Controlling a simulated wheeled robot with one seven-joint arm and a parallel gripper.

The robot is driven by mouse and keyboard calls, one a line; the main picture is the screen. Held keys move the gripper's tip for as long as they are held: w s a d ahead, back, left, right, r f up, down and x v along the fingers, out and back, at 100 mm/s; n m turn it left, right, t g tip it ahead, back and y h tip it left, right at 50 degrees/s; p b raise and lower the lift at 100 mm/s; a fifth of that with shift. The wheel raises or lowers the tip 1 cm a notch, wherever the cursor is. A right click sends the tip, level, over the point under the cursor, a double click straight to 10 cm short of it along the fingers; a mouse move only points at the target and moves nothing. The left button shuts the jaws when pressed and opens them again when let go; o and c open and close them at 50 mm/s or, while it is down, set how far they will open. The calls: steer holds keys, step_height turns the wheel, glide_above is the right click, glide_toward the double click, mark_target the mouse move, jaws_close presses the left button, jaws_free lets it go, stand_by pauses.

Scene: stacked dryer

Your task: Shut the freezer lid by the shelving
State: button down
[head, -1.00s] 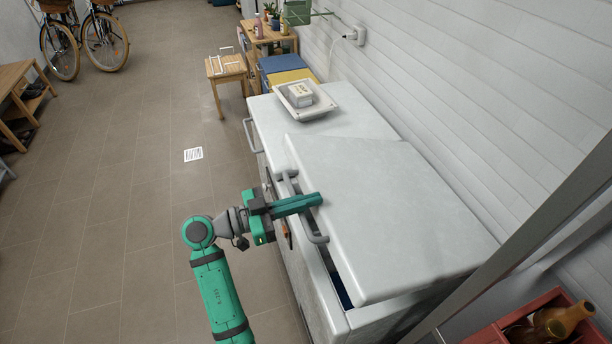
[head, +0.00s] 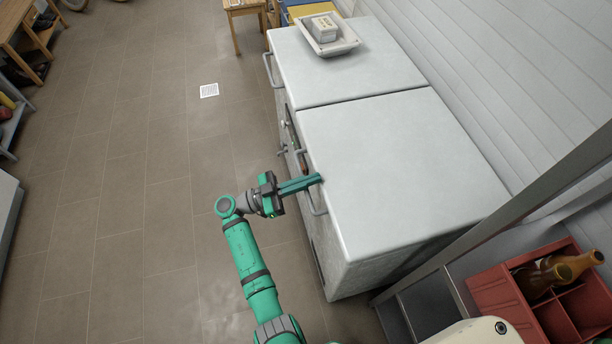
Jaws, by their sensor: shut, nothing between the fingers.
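The white chest freezer (head: 350,265) stands along the right wall with two lids side by side. The near freezer lid (head: 398,165), by the shelving, lies flat and level with the far lid (head: 352,72); I see no gap along its front edge. Its grey bar handle (head: 314,198) is on the front edge. My green gripper (head: 320,179) is shut and empty, its fingertips at the front edge of the near lid, by the handle. I cannot tell whether they touch it.
A white tray with a box (head: 333,46) sits on the far lid. Metal shelving (head: 490,230) with a red bottle crate (head: 495,305) stands at the near right. A wooden stool (head: 246,8) is at the back.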

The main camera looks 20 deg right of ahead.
steer(key=shift+s+f+n, duration=0.2)
steer(key=shift+f+n, duration=0.1)
steer(key=shift+f, duration=0.75)
steer(key=r, duration=0.3)
steer(key=a+r, duration=0.1)
steer(key=r, duration=0.1)
steer(key=shift+w+r, duration=0.25)
steer(key=shift+r, duration=0.1)
steer(key=v, duration=0.9)
steer(key=shift+f, duration=0.45)
